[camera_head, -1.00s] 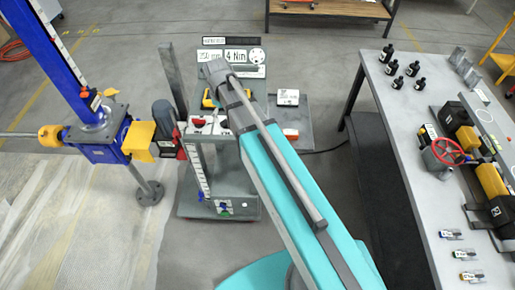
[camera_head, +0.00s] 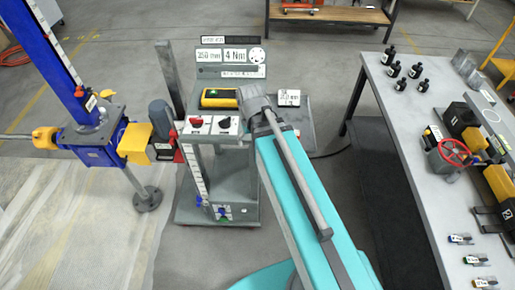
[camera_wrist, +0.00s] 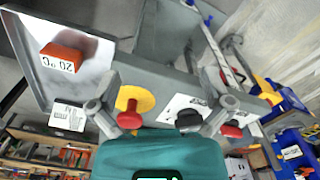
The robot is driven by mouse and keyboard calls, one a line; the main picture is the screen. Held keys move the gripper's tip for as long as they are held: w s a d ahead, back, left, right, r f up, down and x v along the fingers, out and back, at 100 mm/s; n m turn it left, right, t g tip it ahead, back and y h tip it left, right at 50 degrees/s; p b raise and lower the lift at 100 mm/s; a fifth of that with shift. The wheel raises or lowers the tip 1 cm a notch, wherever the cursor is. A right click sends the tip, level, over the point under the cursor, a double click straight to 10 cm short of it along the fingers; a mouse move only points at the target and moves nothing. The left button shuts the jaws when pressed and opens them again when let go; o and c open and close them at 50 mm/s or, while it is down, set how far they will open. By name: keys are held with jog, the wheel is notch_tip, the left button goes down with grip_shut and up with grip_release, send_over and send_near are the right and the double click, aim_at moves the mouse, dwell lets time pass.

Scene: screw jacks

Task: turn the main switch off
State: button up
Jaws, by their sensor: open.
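In the wrist view, a red handle on a round yellow plate (camera_wrist: 134,101) looks like the main switch. It sits on the grey stand, close to the left finger of my gripper (camera_wrist: 160,112). My gripper is open, its fingers spread, with nothing seen between them gripped. A black knob (camera_wrist: 188,118) and a red knob (camera_wrist: 231,130) on a white plate lie near the right finger. In the head view, the red knob (camera_head: 196,122) and black knob (camera_head: 224,123) show on the stand's top. There the yellow plate is not visible and my arm hides the fingertips.
A yellow device (camera_head: 218,97) lies behind the knobs. A blue screw jack (camera_head: 92,140) with a motor stands left. A grey workbench (camera_head: 425,165) with bottles and a red handwheel stands right. An orange 20 °C display (camera_wrist: 62,58) is close in the wrist view.

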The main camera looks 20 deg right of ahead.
jog(key=shift+s+d+f+m+b, duration=0.2)
jog(key=shift+s+d+f+m, duration=0.15)
jog(key=shift+s, duration=0.25)
jog(key=shift+s+d+f+m+b, duration=0.25)
jog(key=shift+s+d+m, duration=0.1)
jog(key=shift+s, duration=0.2)
jog(key=shift+a, duration=0.1)
dwell(0.7)
